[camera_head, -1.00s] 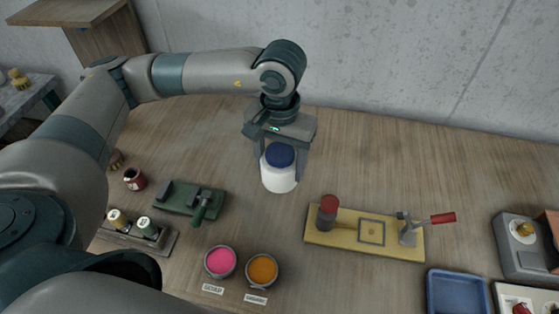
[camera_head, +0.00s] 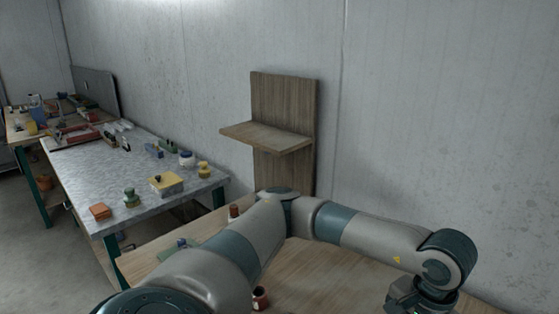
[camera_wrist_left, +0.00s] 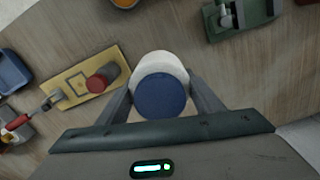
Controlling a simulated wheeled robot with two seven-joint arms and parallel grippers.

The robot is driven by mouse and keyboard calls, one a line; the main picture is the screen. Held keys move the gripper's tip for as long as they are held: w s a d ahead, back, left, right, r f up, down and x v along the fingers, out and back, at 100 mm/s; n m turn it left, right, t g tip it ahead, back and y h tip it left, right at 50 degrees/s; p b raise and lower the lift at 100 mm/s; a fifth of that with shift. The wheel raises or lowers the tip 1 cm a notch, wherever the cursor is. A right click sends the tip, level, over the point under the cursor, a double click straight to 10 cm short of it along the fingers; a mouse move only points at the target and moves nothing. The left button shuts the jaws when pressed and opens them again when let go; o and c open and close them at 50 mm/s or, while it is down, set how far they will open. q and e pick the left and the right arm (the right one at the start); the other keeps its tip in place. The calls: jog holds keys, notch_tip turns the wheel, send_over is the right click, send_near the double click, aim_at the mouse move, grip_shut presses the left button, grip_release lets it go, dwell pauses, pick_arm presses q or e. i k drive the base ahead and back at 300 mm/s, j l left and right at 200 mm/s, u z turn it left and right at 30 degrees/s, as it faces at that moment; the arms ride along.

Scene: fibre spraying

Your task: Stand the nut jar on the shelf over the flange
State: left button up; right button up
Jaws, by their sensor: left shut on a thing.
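The nut jar (camera_wrist_left: 160,90), white with a dark blue lid, is between the fingers of my left gripper (camera_wrist_left: 164,84) in the left wrist view. The gripper is shut on it, with the lid facing the camera. In the head view my left wrist is at the lower right; its fingers and the jar are below the picture's edge. The wooden shelf (camera_head: 268,138) juts from an upright wooden board on the wall, left of the wrist and farther up. It looks empty. I cannot make out a flange with certainty. My right gripper is not in view.
A long side table (camera_head: 100,185) with several small objects stands at the left. A small reddish object (camera_head: 234,211) stands below the shelf. The wrist view shows a yellow board (camera_wrist_left: 78,84), a green tool (camera_wrist_left: 242,14) and a blue tray (camera_wrist_left: 12,72) on the workbench.

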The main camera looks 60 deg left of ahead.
aim_at(271, 139)
jog(key=k+j, duration=0.15)
jog(key=j, duration=0.25)
jog(key=k+j, duration=0.15)
jog(key=j, duration=0.25)
jog(key=k+j, duration=0.1)
jog(key=j, duration=0.3)
jog(key=k+j, duration=0.15)
jog(key=j, duration=0.25)
jog(key=k+j, duration=0.15)
jog(key=j, duration=0.25)
jog(key=k+j, duration=0.15)
jog(key=j, duration=0.25)
jog(key=k+j, duration=0.15)
jog(key=j, duration=0.25)
